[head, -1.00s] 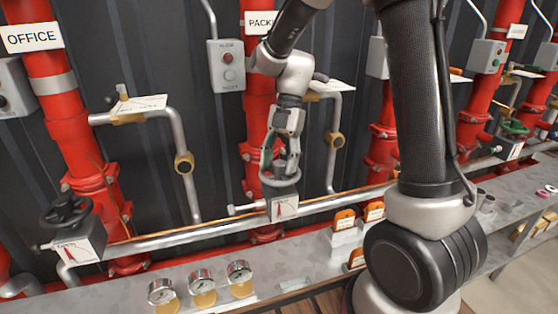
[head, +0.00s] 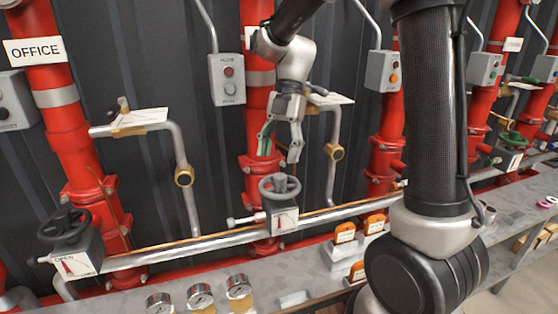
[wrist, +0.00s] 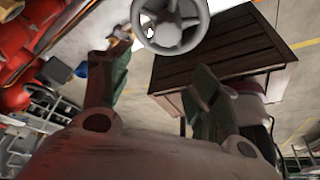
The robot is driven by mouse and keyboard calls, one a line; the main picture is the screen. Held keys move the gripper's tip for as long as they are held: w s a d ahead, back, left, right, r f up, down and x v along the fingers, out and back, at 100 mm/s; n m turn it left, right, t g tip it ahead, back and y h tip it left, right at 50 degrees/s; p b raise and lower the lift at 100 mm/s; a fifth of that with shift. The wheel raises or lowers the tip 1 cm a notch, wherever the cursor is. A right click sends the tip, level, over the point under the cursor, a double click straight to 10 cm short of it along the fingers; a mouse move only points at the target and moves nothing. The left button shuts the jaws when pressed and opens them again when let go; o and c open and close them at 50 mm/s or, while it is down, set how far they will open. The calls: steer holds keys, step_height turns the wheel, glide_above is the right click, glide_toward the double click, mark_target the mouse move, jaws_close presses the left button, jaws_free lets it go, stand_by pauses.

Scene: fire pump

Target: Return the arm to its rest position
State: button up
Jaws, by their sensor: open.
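My gripper (head: 279,146) is open and empty in the head view. It hangs in front of the middle red pipe, just above a grey handwheel (head: 279,186) and apart from it. The handwheel sits on a grey valve box (head: 283,219) with a red pointer on its face. In the wrist view the handwheel (wrist: 170,22) shows at the top, beyond the two spread fingers of my gripper (wrist: 150,90). My arm reaches in from the upper right with its elbow bent.
A black handwheel (head: 64,225) stands on a valve box at left, below the OFFICE sign (head: 35,50). Several gauges (head: 200,296) and orange tags (head: 345,232) sit on the grey bench. Angled side pipes (head: 182,150) flank my gripper. A switch box (head: 227,80) hangs left of my arm.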

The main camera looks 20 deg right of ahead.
steer(key=shift+r, duration=0.2)
stand_by(0.3)
steer(key=shift+w+m, duration=0.15)
steer(key=shift+m, duration=1.05)
steer(key=d+m, duration=0.1)
steer(key=m, duration=0.2)
steer(key=s+d+f+m, duration=0.1)
steer(key=m, duration=0.2)
steer(key=s+f+m+h, duration=0.1)
steer(key=m, duration=0.2)
steer(key=shift+d+t, duration=0.3)
steer(key=shift+d, duration=0.1)
steer(key=s+d+r+m+t+h, duration=0.1)
steer(key=s+d+r+m+t, duration=0.2)
steer(key=s+d+m, duration=0.3)
steer(key=s+d+r+m+t+h, duration=0.1)
steer(key=s+d+r+m+t, duration=0.3)
steer(key=s+m, duration=0.5)
steer(key=shift+s+d+r, duration=0.25)
steer(key=shift+s+d, duration=0.75)
steer(key=shift+d, duration=0.2)
